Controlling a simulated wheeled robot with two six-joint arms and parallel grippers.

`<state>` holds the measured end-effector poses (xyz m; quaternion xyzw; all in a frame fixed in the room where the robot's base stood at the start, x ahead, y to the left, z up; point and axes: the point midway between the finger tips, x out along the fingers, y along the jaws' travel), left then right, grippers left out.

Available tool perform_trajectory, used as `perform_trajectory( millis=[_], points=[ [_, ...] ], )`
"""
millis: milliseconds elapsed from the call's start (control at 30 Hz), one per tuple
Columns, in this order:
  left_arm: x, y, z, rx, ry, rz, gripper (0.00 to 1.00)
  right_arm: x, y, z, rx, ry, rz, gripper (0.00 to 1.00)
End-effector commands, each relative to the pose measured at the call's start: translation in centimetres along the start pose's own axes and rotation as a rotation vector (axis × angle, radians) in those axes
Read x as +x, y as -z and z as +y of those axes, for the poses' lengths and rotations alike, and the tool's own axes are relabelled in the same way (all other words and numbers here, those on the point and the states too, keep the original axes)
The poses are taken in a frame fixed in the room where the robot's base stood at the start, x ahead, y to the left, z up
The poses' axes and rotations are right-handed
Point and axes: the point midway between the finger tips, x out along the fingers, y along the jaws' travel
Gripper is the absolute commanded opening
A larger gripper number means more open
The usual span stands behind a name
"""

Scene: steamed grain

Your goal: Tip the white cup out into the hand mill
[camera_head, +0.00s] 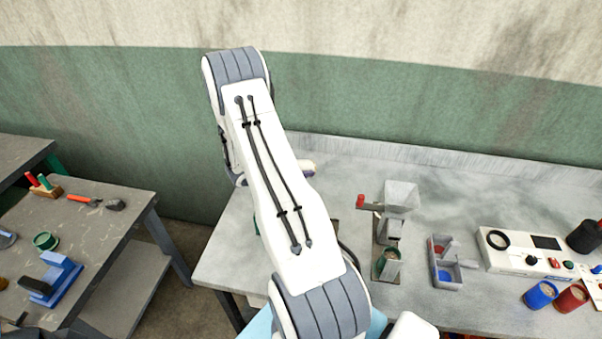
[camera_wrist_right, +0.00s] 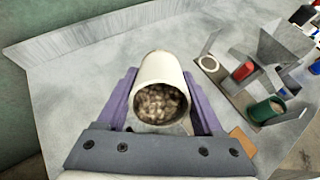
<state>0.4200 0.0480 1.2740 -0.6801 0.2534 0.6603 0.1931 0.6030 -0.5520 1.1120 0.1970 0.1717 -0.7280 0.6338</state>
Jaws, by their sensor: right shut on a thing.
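The white cup (camera_wrist_right: 160,72) sits between the purple fingers of my right gripper (camera_wrist_right: 158,80) in the right wrist view. The gripper is shut on it. Its mouth faces the camera and brownish grain (camera_wrist_right: 158,102) shows inside. In the head view my arm hides most of the gripper; a small cream piece, perhaps the cup, shows beside the arm. The hand mill (camera_head: 392,228) stands to the right of my arm, with a grey open hopper (camera_head: 401,194) on top. It also shows at right in the wrist view (camera_wrist_right: 282,50), apart from the cup. My left gripper is not in view.
A green cup (camera_head: 388,262) stands under the mill, and the red crank knob (camera_head: 361,201) sticks out left. Right of it are a grey divided tray (camera_head: 447,283), a white instrument box (camera_head: 515,262), and blue (camera_head: 540,294) and red cups. A side table (camera_head: 100,225) stands left.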

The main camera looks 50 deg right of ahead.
Motion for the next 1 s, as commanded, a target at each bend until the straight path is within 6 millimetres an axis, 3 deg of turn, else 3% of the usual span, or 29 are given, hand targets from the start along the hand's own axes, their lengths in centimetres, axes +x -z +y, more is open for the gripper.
perform_trajectory(
  millis=[267, 1000],
  points=[
    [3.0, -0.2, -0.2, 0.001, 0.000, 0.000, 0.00, 0.0, 1.1, 0.1, -0.002, -0.003, -0.161, 0.00],
    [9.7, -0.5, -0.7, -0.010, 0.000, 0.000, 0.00, -1.8, 0.1, 0.0, 0.001, -0.001, -0.668, 0.00]
  ],
)
